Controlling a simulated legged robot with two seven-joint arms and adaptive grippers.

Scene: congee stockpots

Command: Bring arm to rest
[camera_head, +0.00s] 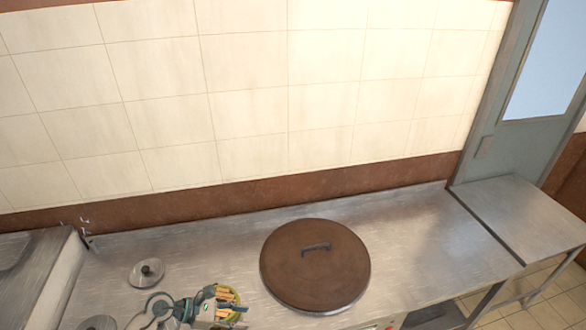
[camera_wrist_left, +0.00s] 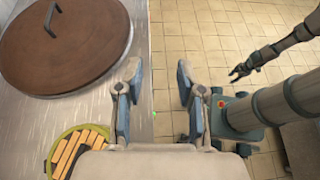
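My left gripper (camera_head: 212,308) is low in the head view, in front of a round bowl of sticks. In the left wrist view its two fingers (camera_wrist_left: 158,78) are spread apart with nothing between them, and counter edge and floor show in the gap. My right gripper (camera_wrist_left: 244,70) shows small and dark at the upper right of the left wrist view, over the tiled floor. Its fingers look spread and empty. It is out of the head view.
A big brown lid (camera_head: 315,265) covers a pot in the steel counter (camera_head: 420,245). A small glass lid (camera_head: 146,272) lies left. The yellow-rimmed bowl (camera_wrist_left: 57,150) of sticks is beside my left gripper. A lower steel table (camera_head: 530,215) stands right.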

